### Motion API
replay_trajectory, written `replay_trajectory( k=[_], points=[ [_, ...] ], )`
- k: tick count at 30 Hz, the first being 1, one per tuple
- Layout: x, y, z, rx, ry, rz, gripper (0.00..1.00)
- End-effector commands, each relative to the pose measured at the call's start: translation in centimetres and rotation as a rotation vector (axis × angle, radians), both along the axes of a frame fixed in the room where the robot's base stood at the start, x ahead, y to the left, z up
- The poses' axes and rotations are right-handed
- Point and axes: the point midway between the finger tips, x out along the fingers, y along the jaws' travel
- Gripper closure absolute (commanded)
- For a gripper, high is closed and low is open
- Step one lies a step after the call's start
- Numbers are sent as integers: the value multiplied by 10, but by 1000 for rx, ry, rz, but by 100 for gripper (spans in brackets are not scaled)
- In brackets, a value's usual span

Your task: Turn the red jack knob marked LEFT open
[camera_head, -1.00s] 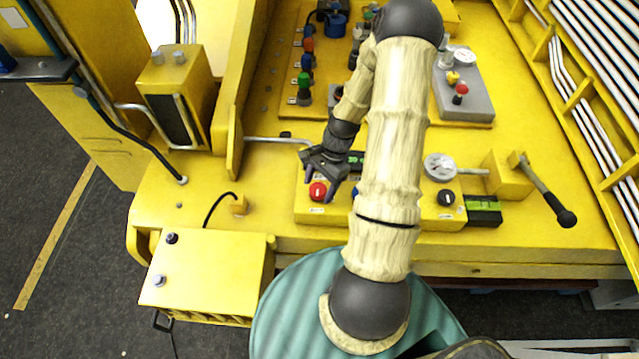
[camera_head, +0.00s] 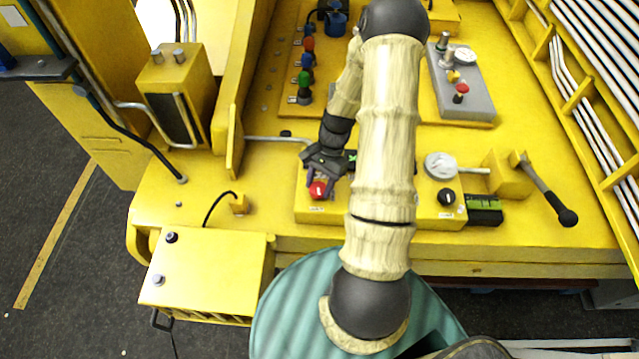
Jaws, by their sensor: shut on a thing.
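The red jack knob (camera_head: 318,189) sits at the left end of a yellow control panel (camera_head: 432,214). A small white label (camera_head: 316,209) lies just below the knob, too small to read. My gripper (camera_head: 318,187) is over the panel's left end, its fingers on either side of the red knob and shut on it. The top of the knob shows between the fingers.
My arm hides the panel's middle. A metal rod (camera_head: 275,139) lies behind my gripper. Colored valves (camera_head: 304,80) stand farther back.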

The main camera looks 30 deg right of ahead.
Motion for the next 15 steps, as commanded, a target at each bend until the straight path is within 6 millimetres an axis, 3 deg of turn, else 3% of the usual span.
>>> replay_trajectory(
  k=[15],
  points=[
    [4, 2, 0, -4, -3, 474, 78]
  ],
)
